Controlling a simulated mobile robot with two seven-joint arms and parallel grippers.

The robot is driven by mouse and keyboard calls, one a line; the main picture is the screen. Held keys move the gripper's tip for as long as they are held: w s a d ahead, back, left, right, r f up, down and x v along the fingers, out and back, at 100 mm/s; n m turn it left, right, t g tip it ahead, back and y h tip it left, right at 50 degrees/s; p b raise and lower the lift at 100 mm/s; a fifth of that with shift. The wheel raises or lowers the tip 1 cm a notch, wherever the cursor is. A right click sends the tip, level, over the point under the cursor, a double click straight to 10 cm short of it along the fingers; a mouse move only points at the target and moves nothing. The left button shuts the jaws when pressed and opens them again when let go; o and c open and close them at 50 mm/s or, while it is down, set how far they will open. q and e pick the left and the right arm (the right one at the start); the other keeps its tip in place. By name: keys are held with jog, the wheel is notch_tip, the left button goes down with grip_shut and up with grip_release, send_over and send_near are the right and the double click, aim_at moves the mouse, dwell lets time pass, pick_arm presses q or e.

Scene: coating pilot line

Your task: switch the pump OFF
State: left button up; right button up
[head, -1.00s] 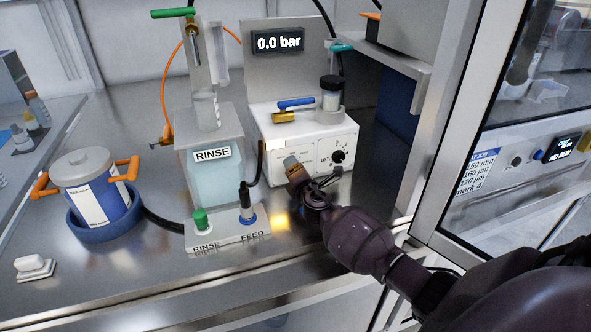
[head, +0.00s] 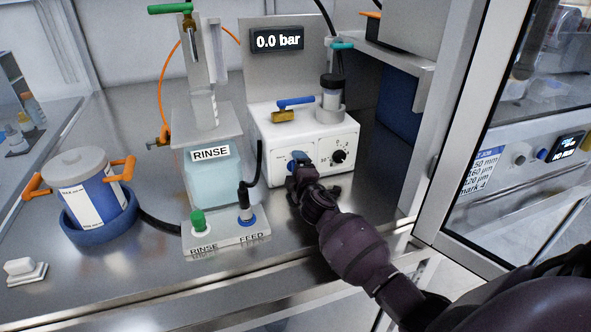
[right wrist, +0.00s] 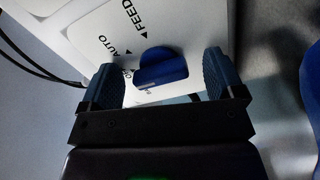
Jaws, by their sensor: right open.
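The pump (head: 270,130) is a white box on the steel bench, with a black knob (head: 339,157) at the right of its front. In the right wrist view, a blue selector knob (right wrist: 161,66) sits on the panel. FEED and AUTO are printed around it; a third label is partly hidden. I cannot tell clearly which label the knob points to. My right gripper (right wrist: 162,82) is open, with one finger on each side of the blue knob and a gap visible at both sides. In the head view, the right gripper (head: 300,172) is at the pump's front and covers part of it.
A display (head: 277,40) reads 0.0 bar. A RINSE bottle (head: 210,175) and a RINSE/FEED block (head: 225,233) stand left of the pump. A blue-and-white pot (head: 90,190) is farther left. A door frame (head: 450,130) stands close on the right.

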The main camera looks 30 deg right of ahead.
jog(key=shift+p+v, duration=0.45)
jog(key=shift+v, duration=0.95)
jog(key=shift+p+v, duration=0.45)
jog(key=shift+v, duration=1.1)
pick_arm(q)
jog(key=r, duration=0.1)
jog(key=w+r, duration=0.1)
jog(key=r, duration=0.1)
jog(key=shift+w, duration=0.1)
jog(key=shift+s+f, duration=0.25)
